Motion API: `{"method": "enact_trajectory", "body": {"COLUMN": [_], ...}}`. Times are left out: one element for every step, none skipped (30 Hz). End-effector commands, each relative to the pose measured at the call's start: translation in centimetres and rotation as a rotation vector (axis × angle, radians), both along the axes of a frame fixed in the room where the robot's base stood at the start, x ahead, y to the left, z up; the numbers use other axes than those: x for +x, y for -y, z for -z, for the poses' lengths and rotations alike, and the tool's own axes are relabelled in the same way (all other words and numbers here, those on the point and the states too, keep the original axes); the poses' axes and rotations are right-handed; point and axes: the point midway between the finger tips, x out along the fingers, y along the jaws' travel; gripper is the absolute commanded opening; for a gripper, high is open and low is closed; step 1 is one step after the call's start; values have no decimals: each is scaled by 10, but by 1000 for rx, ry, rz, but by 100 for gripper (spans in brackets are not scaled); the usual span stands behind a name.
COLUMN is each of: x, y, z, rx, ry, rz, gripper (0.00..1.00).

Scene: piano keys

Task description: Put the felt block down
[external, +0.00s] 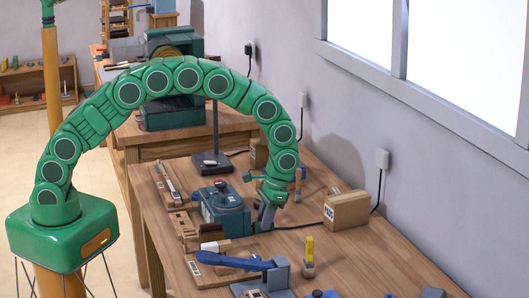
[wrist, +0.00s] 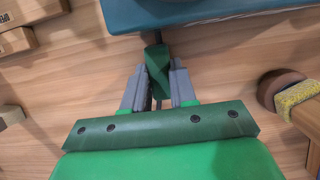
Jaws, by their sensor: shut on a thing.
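My gripper (wrist: 157,90) is shut on a small dark green block, which I take to be the felt block (wrist: 157,62), between its two grey fingers. The block's far end is close to the edge of a teal object (wrist: 215,14) in the wrist view; I cannot tell whether they touch. In the external view my gripper (external: 266,214) points down just right of the teal machine (external: 225,210), low over the workbench (external: 345,255). The block is mostly hidden there, so I cannot tell whether it touches the bench.
A cardboard box (external: 346,211) stands to the right by the wall. A yellow-handled tool (external: 309,256) and a blue-handled device (external: 235,262) are nearer the front. In the wrist view, a wooden piece with a yellow pad (wrist: 300,95) lies at right. Bare bench shows between them.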

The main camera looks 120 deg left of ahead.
Motion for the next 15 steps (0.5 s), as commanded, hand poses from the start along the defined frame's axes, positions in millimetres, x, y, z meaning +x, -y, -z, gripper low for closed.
{"method": "enact_trajectory", "body": {"x": [0, 0, 0, 0, 1, 1, 1, 1, 1, 1, 1, 1, 2, 2, 1], "y": [0, 0, 0, 0, 0, 0, 0, 0, 0, 0, 0, -1, -1, -1, -1], "z": [-1, -2, -5, -7, -9, -13, -17, -21, -27, -32, -37, -44, -49, -54, -61], "rx": [1, 1, 1, 1, 1, 1, 1, 1, 1, 1, 1, 2, 2, 3, 2], "ry": [1, 1, 1, 1, 1, 2, 2, 2, 2, 3, 4, 6, 6, 7, 5], "rz": [0, 0, 0, 0, 0, 0, 0, 0, 0, -1, -1, -1, -1, -2, -2], "gripper": [0, 0, 0, 0, 0, 0, 0, 0, 0, 0, 0, 0, 0, 0, 0]}}
